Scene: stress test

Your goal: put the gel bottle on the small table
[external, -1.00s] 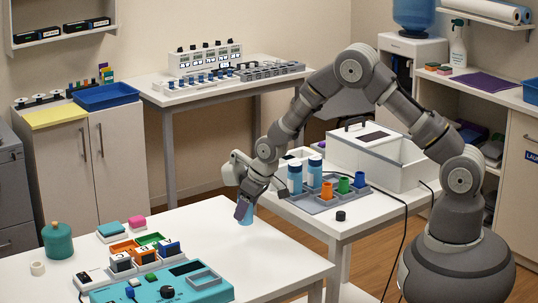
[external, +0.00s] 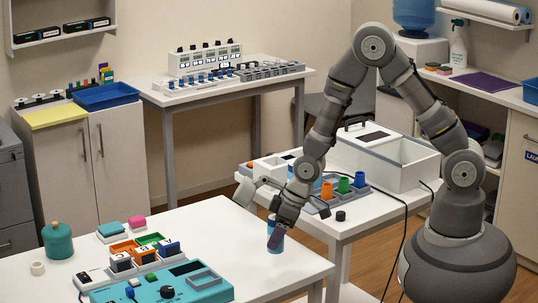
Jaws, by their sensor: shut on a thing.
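My gripper (external: 273,234) is shut on a blue bottle (external: 277,246), which I take to be the gel bottle. The fingers hide much of it. The bottle is upright or nearly so, over the right part of the white front table (external: 213,219); I cannot tell whether its base touches the top. A second white table (external: 352,222) stands behind and to the right of it. I cannot tell which of these is the small table.
The front table's left part holds a teal device (external: 187,281), a green jar (external: 57,241) and small coloured boxes. The second table carries a grey tray with coloured cups (external: 344,185), a black cap (external: 340,215) and a white box (external: 405,162). The front table's middle is clear.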

